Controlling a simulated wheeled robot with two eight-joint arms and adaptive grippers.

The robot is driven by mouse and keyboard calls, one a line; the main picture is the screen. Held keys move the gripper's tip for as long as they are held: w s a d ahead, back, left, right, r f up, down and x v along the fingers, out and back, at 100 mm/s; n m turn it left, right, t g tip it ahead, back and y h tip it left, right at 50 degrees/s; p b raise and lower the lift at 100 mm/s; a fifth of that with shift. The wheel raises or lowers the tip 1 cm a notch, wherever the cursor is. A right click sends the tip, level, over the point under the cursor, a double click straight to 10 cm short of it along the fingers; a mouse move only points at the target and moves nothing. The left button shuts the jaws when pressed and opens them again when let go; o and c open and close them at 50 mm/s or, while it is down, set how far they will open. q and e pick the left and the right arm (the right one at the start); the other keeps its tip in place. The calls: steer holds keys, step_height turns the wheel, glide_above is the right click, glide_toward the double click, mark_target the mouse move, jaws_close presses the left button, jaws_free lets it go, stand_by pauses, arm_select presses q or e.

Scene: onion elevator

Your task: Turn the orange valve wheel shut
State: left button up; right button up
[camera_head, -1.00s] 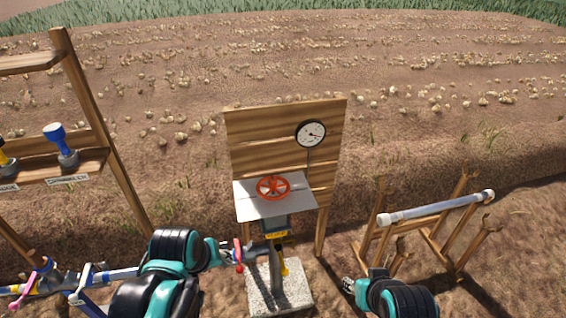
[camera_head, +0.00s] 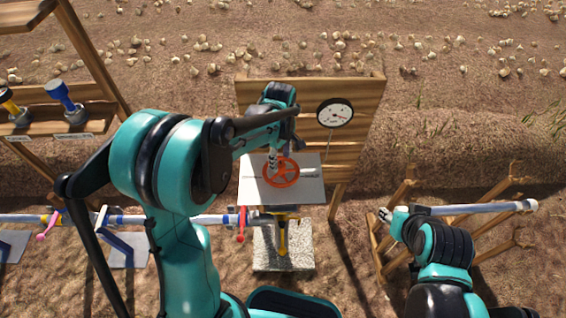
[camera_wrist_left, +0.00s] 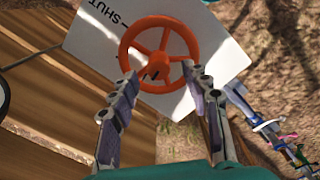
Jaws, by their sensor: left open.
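The orange valve wheel (camera_head: 281,172) lies over a pale plate (camera_head: 310,190) in front of a wooden board. It has spokes and a central hub, and shows large in the left wrist view (camera_wrist_left: 160,68). My left gripper (camera_head: 273,160) is above the wheel at its far left side. In the wrist view its two open fingers are spread on either side of the wheel's near part, with nothing gripped. I cannot tell whether the fingertips touch the rim. The plate carries the word "SHUT" (camera_wrist_left: 104,22). My right gripper (camera_head: 385,214) is at the right, its jaws too small to read.
A round gauge (camera_head: 335,114) is on the wooden board (camera_head: 360,140). A wooden rack (camera_head: 400,190) with a pale pipe (camera_head: 480,208) stands at the right. A shelf (camera_head: 95,112) with a blue-handled tool (camera_head: 62,98) is at the left. A pipe run (camera_head: 190,219) crosses at lower left.

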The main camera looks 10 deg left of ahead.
mark_target(281, 164)
arm_select(q)
step_height(281, 164, down, 3)
steer(key=shift+w+b, duration=0.15)
steer(key=shift+b, duration=0.2)
steer(key=shift+f, duration=0.55)
jaws_close()
